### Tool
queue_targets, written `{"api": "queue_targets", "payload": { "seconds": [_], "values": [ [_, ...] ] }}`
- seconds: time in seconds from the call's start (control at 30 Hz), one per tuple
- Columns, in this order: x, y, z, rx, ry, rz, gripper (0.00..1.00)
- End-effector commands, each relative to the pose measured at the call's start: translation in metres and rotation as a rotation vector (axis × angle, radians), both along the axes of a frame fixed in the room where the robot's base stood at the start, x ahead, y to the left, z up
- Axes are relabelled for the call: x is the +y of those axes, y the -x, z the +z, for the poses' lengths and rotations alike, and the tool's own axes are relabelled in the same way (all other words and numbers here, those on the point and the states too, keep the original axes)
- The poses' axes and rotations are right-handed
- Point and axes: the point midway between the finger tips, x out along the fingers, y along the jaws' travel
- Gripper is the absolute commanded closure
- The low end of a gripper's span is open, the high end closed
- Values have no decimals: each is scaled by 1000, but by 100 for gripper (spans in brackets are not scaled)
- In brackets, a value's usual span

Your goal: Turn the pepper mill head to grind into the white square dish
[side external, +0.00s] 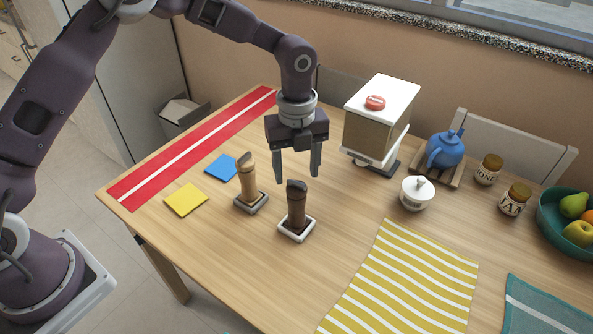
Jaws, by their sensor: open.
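A dark brown pepper mill (295,208) with a darker head stands upright in a white square dish (297,235) on the wooden table. A lighter wooden mill (248,182) stands to its left in a grey square dish (251,203). My gripper (297,178) points down with its fingers apart and nothing between them. In the side view it appears just above and behind the dark mill's head. Whether the fingers touch the head cannot be told from this one view.
Blue (222,167) and yellow (186,200) squares lie left of the mills. A box with a white lid (384,100) stands behind right. A white lidded bowl (416,193), blue teapot (444,149), two jars and a fruit bowl (556,226) stand right. A yellow striped cloth (405,285) lies in front.

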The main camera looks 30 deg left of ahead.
Motion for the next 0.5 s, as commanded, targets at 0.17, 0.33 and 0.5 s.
{"api": "queue_targets", "payload": {
  "seconds": [0.17, 0.33, 0.5],
  "values": [
    [0, 0, 2, 0, -1, 170, 42],
    [0, 0, 9, -2, 0, 621, 42],
    [0, 0, 0, 1, -1, 705, 42]
  ]
}}
